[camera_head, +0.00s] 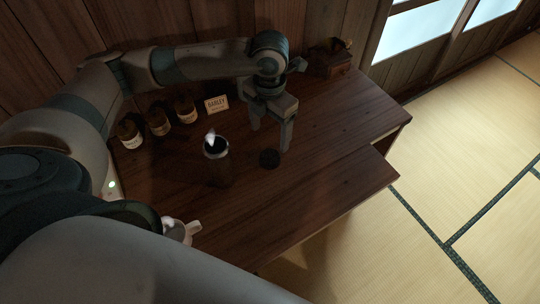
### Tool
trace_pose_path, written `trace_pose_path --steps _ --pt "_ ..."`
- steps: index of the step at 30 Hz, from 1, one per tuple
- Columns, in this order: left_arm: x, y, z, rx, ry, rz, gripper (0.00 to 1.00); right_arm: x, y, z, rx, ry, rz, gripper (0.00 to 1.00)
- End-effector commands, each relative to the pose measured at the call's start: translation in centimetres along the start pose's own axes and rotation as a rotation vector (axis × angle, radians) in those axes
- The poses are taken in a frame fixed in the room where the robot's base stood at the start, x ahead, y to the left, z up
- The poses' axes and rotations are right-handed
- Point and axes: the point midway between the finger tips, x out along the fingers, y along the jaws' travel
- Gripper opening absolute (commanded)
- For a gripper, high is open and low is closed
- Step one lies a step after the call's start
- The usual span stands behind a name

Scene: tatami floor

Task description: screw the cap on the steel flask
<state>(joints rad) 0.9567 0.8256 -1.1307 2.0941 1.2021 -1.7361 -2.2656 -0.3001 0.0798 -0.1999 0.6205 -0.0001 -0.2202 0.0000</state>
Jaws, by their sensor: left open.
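The steel flask (217,165) stands upright on the wooden table, its mouth uncovered and shiny at the top. A dark round cap (269,158) lies on the table to the right of the flask, apart from it. My left gripper (271,146) points down with its fingers spread, above and just behind the cap. The gripper is open and nothing shows between its fingers. My right gripper is not in view.
Several small labelled jars (158,123) stand along the back left, beside a small sign (216,104). A wooden grinder-like box (331,62) stands at the back right. A pale cup (183,230) is at the front left, partly hidden by my arm. The table's right part is clear.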

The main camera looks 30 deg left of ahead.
Motion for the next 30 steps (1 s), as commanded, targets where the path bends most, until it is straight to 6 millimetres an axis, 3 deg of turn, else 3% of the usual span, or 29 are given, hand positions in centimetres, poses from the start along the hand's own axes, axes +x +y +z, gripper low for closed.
trace_pose_path --steps 9,25,30 --pt "4.7 0.0 0.0 -0.001 0.002 0.0 0.72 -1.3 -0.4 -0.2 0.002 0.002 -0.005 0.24" --pt "5.6 0.1 0.0 0.0 0.001 0.001 0.72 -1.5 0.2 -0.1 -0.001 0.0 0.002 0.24" --pt "7.0 0.2 0.1 -0.002 0.004 0.001 0.72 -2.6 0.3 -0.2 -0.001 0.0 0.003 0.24"
